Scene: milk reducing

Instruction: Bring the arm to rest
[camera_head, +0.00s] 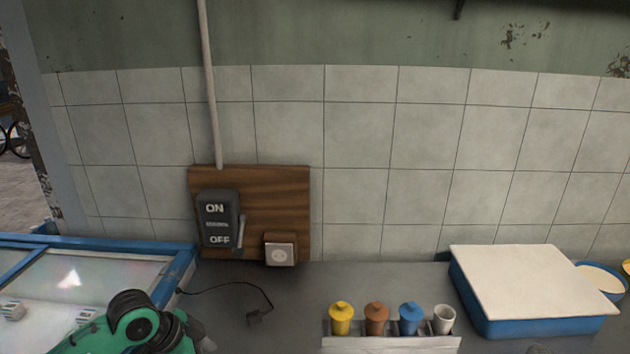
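Part of my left arm (140,325), green with a black round joint, shows at the lower left, in front of the blue-framed glass-topped case. A dark and grey part of it reaches right, to the grey counter. No gripper fingers can be made out on it. My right gripper is not in view. A small dark shape at the bottom edge, right of the bottles, is too cut off to identify.
A blue-framed glass-topped case (183,268) stands left. A switch box (217,218) and socket (281,252) are on a wooden board (275,195). A black cable and plug (255,318) lie on the counter (300,290). A rack (390,345) holds coloured bottles. A blue-sided white-topped box (530,325) stands right.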

